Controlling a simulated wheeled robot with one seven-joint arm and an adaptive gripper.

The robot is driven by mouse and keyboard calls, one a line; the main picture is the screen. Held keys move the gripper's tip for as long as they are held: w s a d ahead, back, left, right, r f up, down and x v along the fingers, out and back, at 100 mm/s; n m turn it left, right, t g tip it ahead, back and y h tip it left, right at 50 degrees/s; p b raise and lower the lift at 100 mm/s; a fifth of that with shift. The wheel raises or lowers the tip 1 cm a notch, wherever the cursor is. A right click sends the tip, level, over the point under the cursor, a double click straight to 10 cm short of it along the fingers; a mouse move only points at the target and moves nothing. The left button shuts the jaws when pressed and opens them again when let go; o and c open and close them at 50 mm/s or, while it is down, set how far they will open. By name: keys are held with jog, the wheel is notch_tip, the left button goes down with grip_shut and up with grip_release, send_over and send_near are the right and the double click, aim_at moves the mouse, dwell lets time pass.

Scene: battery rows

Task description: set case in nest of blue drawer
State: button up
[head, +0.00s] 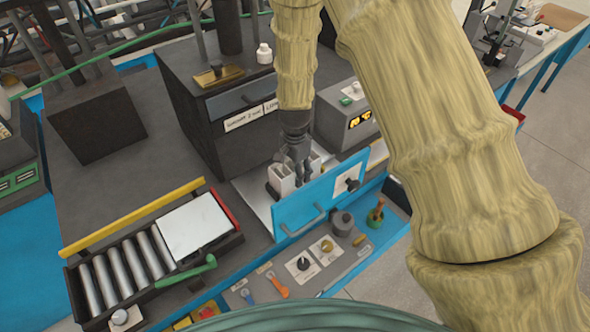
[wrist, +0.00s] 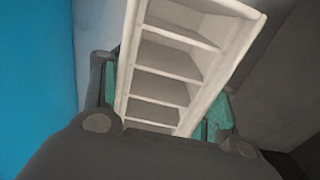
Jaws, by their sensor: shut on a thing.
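A white case (head: 281,181) with a row of open compartments is between the fingers of my gripper (head: 297,168). In the wrist view, the case (wrist: 170,72) runs up between the teal finger pads, and the gripper is shut on it. The blue drawer (head: 292,215) is pulled out under the grey cabinet, and the case is over or inside it. The drawer's blue front also fills the left of the wrist view (wrist: 35,85). The nest and the underside of the case are hidden, so I cannot tell whether the case touches the drawer floor.
A dark cabinet (head: 215,115) with labels stands behind the drawer. A grey box with a lit display (head: 352,115) is to its right. A roller conveyor with a white plate (head: 195,225) is at the left. A panel of knobs and switches (head: 300,265) lies in front.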

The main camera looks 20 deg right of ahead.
jog(key=shift+f, duration=0.1)
jog(key=o, duration=1.3)
jog(key=shift+c, duration=0.2)
jog(key=shift+r+b, duration=2.05)
jog(key=shift+r, duration=4.1)
